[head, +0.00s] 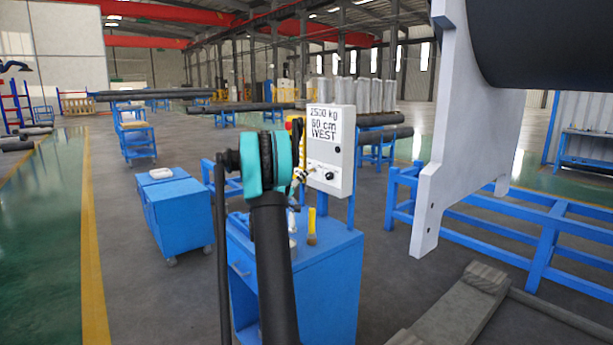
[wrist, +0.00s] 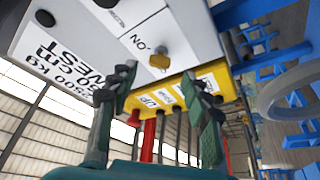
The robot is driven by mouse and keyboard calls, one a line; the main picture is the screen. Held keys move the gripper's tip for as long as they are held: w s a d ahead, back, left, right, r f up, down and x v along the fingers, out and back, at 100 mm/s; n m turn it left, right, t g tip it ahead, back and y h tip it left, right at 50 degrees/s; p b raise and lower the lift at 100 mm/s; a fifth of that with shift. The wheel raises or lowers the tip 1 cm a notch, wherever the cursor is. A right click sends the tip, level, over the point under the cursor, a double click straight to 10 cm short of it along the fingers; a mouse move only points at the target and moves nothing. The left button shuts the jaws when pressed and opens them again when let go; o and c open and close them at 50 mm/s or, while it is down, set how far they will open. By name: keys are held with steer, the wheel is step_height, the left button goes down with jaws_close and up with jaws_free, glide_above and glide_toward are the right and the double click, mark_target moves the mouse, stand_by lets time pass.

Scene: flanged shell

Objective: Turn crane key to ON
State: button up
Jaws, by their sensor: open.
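The white control box (head: 331,150) stands on a post at the blue cabinet, with "2500 kg 60 cm WEST" on its front. In the wrist view the box (wrist: 70,30) appears upside down. A brass-coloured key (wrist: 159,58) sticks out of its face near the "ON" lettering. My gripper (wrist: 160,76) is open, its two green fingers either side of the key in the picture. No contact with the key shows, and the exact depth gap cannot be told. In the head view my gripper (head: 300,178) is mostly hidden behind my arm, close to the box's lower left.
A yellow pendant (wrist: 172,96) with an "UP" label and red and black buttons lies close by the fingers. The blue cabinet (head: 325,270) stands below the box. A large pale plate (head: 455,130) hangs at right. Floor is open at left.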

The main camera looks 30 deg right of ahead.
steer(key=v, duration=0.7)
steer(key=shift+a, duration=0.15)
steer(key=shift+s+f, duration=0.1)
steer(key=shift+s, duration=0.05)
steer(key=s+a+f+g+y, duration=0.1)
steer(key=s+a+f+y, duration=0.2)
steer(key=s+a+f, duration=0.1)
steer(key=s+a+f+y, duration=0.3)
steer(key=s+a+f, duration=0.1)
steer(key=s+a, duration=0.2)
steer(key=s+a+f+g+y, duration=0.1)
steer(key=s+a+f+y, duration=0.2)
steer(key=s+a, duration=0.3)
steer(key=shift+s+f+g+y, duration=0.3)
steer(key=shift+s+f+y, duration=0.15)
steer(key=shift+s, duration=0.3)
steer(key=s+a+f+n+y, duration=0.2)
steer(key=s+a+f+y, duration=0.3)
steer(key=s+a, duration=0.4)
steer(key=s+a+f+n+y, duration=0.2)
steer(key=s+a+f+y, duration=0.3)
steer(key=s+a, duration=0.4)
steer(key=a+f, duration=0.1)
steer(key=a, duration=0.4)
steer(key=shift+a+f+g, duration=0.3)
steer(key=shift+f+g, duration=0.1)
